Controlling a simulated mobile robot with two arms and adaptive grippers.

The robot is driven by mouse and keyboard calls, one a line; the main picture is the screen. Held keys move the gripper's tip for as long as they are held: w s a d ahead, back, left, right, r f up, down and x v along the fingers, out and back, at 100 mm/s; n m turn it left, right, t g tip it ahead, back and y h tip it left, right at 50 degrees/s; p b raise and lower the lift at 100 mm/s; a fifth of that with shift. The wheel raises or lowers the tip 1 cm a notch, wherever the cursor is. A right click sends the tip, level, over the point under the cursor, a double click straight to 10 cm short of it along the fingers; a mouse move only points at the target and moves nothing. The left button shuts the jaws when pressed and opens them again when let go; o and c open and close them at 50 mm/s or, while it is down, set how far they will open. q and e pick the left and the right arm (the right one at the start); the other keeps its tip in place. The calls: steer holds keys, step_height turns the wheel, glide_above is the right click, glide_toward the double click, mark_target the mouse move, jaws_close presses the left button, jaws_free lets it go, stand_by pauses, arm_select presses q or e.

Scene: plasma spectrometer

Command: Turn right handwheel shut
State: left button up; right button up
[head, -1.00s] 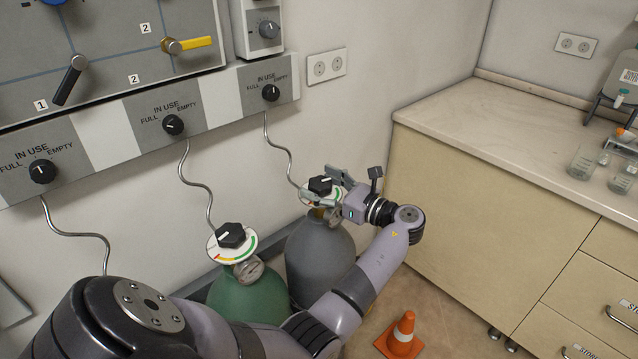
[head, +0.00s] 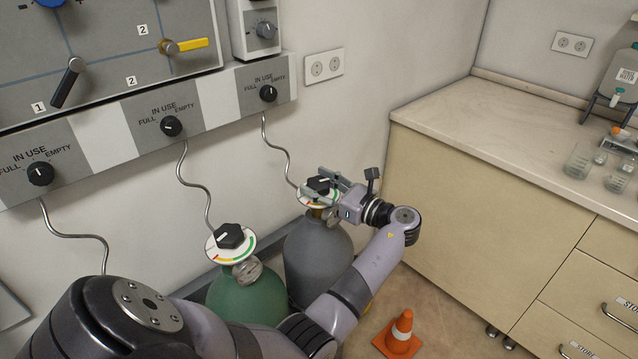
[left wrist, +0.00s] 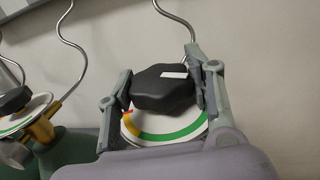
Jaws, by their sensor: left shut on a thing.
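The right handwheel (head: 319,184) is a black knob with a white mark, on top of the grey cylinder (head: 318,262). My left gripper (head: 326,186) is at it, coming from the right, with its fingers on either side of the knob. The left wrist view shows the black handwheel (left wrist: 165,88) between the two fingers, above a white dial with green, yellow and red bands (left wrist: 165,133). The fingers partly hide the dial. My right gripper is in neither view.
A green cylinder (head: 243,293) with its own black handwheel (head: 229,236) stands just left of the grey one. An orange cone (head: 402,328) is on the floor. A beige cabinet (head: 470,220) stands to the right. The wall panel with selector knobs is above.

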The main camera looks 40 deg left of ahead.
arm_select(q)
steer(key=m+t+p, duration=0.2)
steer(key=t+p, duration=0.1)
steer(key=p, duration=0.1)
steer(key=m+t+h+p, duration=0.1)
steer(key=m+t+p, duration=0.1)
steer(key=t+p, duration=0.1)
steer(key=m+t+h+p, duration=0.1)
steer(key=m+t+p, duration=0.1)
steer(key=t+p, duration=0.2)
steer(key=shift+s+r+m+p, duration=0.15)
steer(key=shift+r+m+p, duration=0.2)
steer(key=shift+p, duration=0.2)
steer(key=shift+f+m+t+h+p, duration=0.2)
steer(key=shift+m+t+h+p, duration=0.4)
steer(key=shift+m+t+h, duration=0.45)
steer(key=shift+f+m+t+h, duration=0.1)
steer(key=shift+m+t+h, duration=0.6)
steer(key=shift+t, duration=0.55)
steer(key=m+t+h, duration=0.2)
steer(key=m+h, duration=0.1)
steer(key=shift+f+t+h+b, duration=0.15)
steer(key=shift+t+h+b, duration=0.2)
steer(key=shift+t+b, duration=0.05)
steer(key=shift+m+h, duration=0.3)
steer(key=shift+h, duration=0.2)
steer(key=shift+t, duration=0.3)
steer(key=o, duration=1.2)
